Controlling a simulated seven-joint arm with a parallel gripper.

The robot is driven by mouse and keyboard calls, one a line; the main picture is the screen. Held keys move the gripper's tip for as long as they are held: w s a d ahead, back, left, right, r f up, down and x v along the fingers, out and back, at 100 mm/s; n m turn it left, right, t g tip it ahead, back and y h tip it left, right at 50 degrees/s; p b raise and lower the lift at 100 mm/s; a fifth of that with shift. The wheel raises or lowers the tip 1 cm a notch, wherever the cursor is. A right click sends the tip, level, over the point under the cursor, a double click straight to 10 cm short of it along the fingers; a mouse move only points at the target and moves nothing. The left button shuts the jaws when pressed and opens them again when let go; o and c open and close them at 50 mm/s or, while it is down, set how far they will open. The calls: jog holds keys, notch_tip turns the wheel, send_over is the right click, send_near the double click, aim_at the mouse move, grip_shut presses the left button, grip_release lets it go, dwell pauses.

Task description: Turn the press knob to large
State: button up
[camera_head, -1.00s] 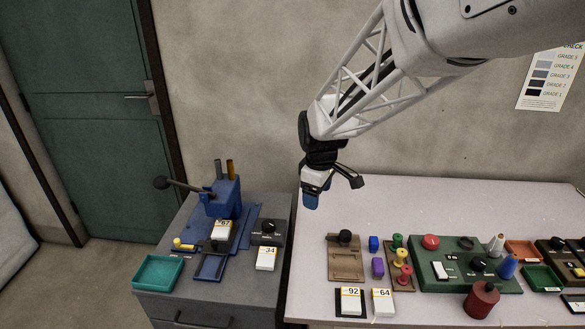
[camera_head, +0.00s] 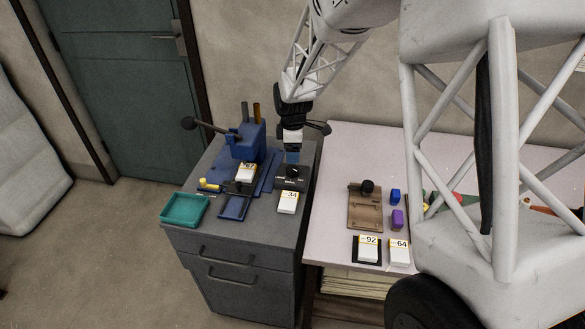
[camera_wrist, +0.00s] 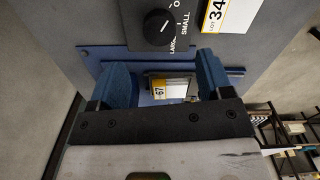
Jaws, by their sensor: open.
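The press knob (camera_wrist: 159,27) is a round black dial with a white mark, on a dark plate lettered SMALL and LARGE. The mark's exact setting is hard to read. The knob also shows in the head view (camera_head: 292,170) on the grey cabinet, right of the blue press (camera_head: 246,142). My gripper (camera_wrist: 162,72) is open, its two blue fingers apart with nothing gripped. In the wrist view the knob lies beyond the fingertips, roughly centred between them. In the head view my gripper (camera_head: 292,157) is just above the knob, and its fingers partly hide the knob area.
A white card block marked 34 (camera_head: 288,203) sits in front of the knob plate. Another marked 67 (camera_head: 245,173) sits at the press. The press lever (camera_head: 205,126) sticks out left. A teal tray (camera_head: 185,209) is at the cabinet's left; a pale table (camera_head: 335,205) stands right.

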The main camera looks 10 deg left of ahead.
aim_at(292, 169)
jog(key=shift+f, duration=0.2)
dwell(0.3)
jog(key=shift+f, duration=3.75)
jog(key=c, duration=0.9)
jog(key=shift+c, duration=0.2)
